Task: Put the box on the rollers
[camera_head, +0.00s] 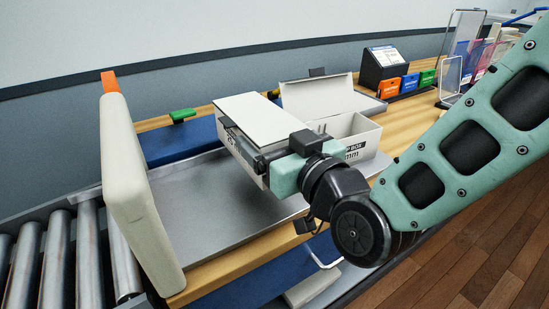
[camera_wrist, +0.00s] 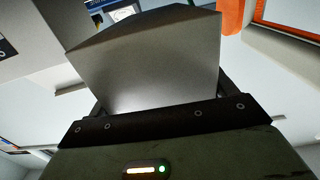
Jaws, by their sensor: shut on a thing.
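My gripper (camera_head: 250,152) reaches in from the right and is shut on a box. In the wrist view a plain grey box (camera_wrist: 145,65) fills the space in front of my gripper (camera_wrist: 152,102). In the head view a flat white box top (camera_head: 262,118) shows just beyond the gripper, above the metal tray. Printed white faces show below and beside it, partly hidden by my wrist. I cannot tell whether the box touches anything below it. The steel rollers (camera_head: 57,262) lie at the lower left, apart from the box.
A cream upright panel (camera_head: 132,175) with an orange tip stands between the rollers and the metal tray (camera_head: 205,195). An open white carton (camera_head: 362,138) with a raised lid stands right of the box top. Coloured boxes (camera_head: 389,88) and a dark display stand are behind it.

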